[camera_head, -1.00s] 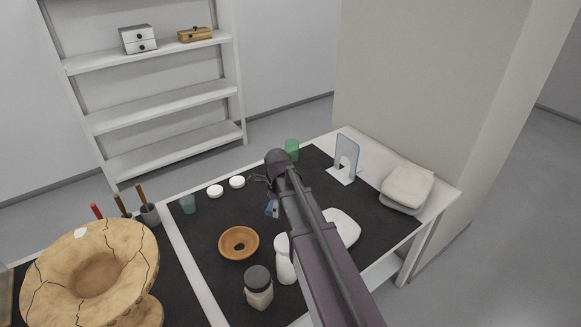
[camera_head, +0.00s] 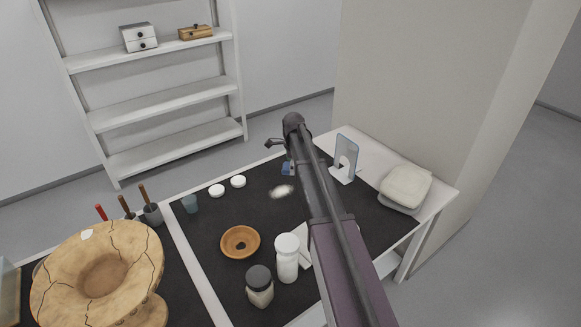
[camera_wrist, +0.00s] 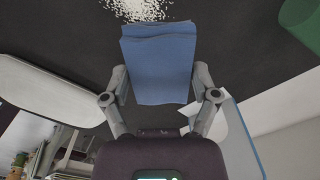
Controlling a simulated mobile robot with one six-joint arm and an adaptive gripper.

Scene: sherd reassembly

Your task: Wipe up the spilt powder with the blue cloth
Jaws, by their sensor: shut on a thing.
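The blue cloth (camera_wrist: 158,62) is pinched between the two fingers of my gripper (camera_wrist: 160,92) in the wrist view and hangs out past the fingertips. A small part of the cloth (camera_head: 288,168) shows beside my arm in the head view. The spilt powder (camera_head: 282,191) is a pale patch on the dark mat, just nearer than the cloth. In the wrist view the white, grainy powder (camera_wrist: 138,9) lies right at the cloth's outer edge, partly cut off by the frame. I cannot tell whether the cloth touches the mat.
A brown bowl (camera_head: 240,242), a white bottle (camera_head: 287,258) and a dark-lidded jar (camera_head: 259,286) stand toward the front. Two white lids (camera_head: 238,181) lie left of the powder. A blue-and-white stand (camera_head: 346,158) is on the right. A green thing (camera_wrist: 303,22) is near the cloth.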

